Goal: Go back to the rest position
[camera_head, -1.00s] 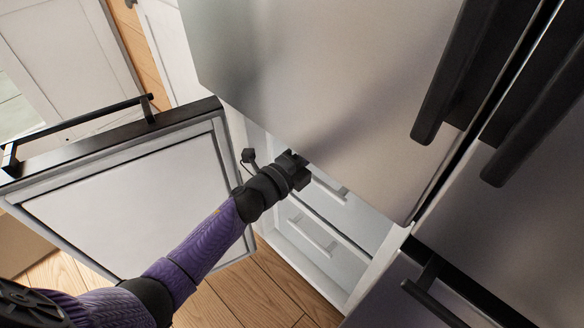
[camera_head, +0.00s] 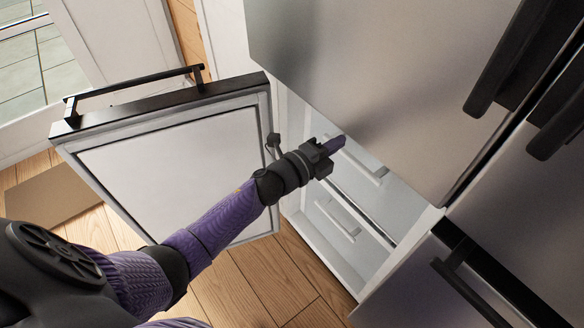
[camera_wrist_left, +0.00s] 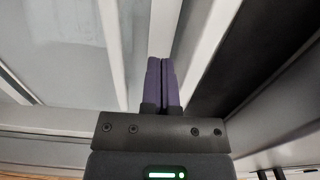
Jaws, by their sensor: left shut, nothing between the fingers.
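My left gripper (camera_head: 335,146) reaches in front of the open freezer compartment (camera_head: 335,215), below the upper steel door. Its purple fingers are shut together with nothing between them, as the left wrist view also shows (camera_wrist_left: 162,82). The open freezer door (camera_head: 175,160), with a pale inner panel and a black handle (camera_head: 135,82) on its outer side, stands to the left of the compartment, behind my left arm. My right gripper is not in view.
Upper steel fridge doors (camera_head: 380,80) with dark handles (camera_head: 495,60) hang close above and right of the left gripper. White drawers (camera_head: 335,218) sit inside the compartment. Wooden floor (camera_head: 240,290) is clear below. A brown mat (camera_head: 50,195) lies at the left.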

